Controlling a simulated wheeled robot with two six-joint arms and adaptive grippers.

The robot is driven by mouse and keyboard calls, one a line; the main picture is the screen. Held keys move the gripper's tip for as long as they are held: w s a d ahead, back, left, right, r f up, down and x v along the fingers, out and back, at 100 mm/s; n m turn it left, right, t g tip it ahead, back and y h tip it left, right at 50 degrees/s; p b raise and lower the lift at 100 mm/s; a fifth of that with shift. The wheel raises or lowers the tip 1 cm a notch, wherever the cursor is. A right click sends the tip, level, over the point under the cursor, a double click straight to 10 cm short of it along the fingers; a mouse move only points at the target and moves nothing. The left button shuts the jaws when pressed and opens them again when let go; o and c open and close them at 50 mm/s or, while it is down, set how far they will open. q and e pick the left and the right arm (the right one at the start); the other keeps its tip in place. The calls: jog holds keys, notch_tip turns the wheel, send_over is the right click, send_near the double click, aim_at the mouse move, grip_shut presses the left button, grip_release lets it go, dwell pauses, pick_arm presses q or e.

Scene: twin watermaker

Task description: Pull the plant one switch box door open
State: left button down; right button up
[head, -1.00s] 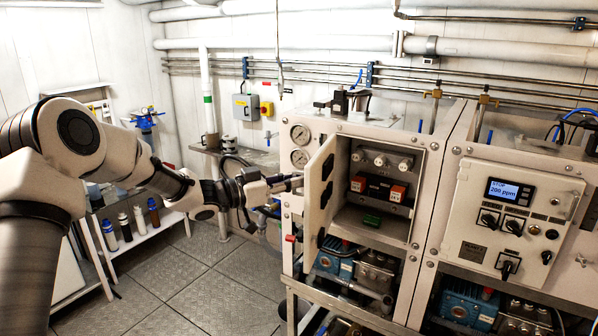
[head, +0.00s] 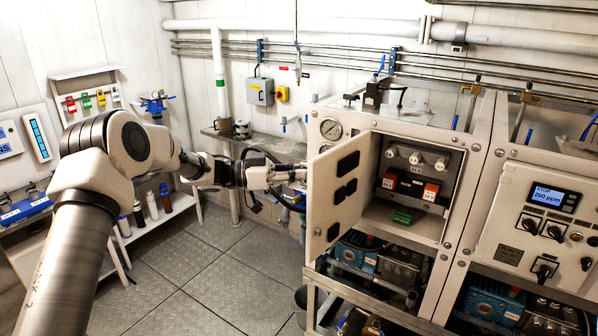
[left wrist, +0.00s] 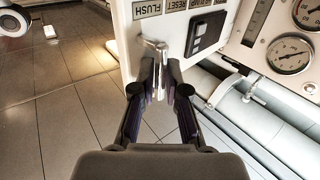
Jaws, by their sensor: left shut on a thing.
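The plant one switch box door (head: 322,212) stands swung well out from its box, its inner face with dark switch backs towards the head camera. The open switch box (head: 440,162) shows red, white and green parts inside. My left gripper (head: 298,173) is at the door's outer side, its fingertips partly hidden in the head view. In the left wrist view the left gripper (left wrist: 160,88) is shut on a metal door handle (left wrist: 153,46), beside the door's labelled front (left wrist: 150,12). My right gripper is not in view.
The neighbouring panel (head: 500,225) with a display is closed at right. Pressure gauges (left wrist: 290,54) sit near the door's hinge side. Blue pumps (head: 356,255) lie below the box. A shelf with bottles (head: 165,198) stands at left. The tiled floor (head: 190,270) between is clear.

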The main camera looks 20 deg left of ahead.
pick_arm(q)
jog(key=c, duration=1.3)
grip_release()
jog(key=shift+o, duration=0.3)
jog(key=shift+w+d, duration=0.15)
jog(key=shift+d, duration=0.05)
jog(key=shift+a, duration=0.1)
jog(key=v, duration=1.1)
jog(key=shift+a, duration=0.35)
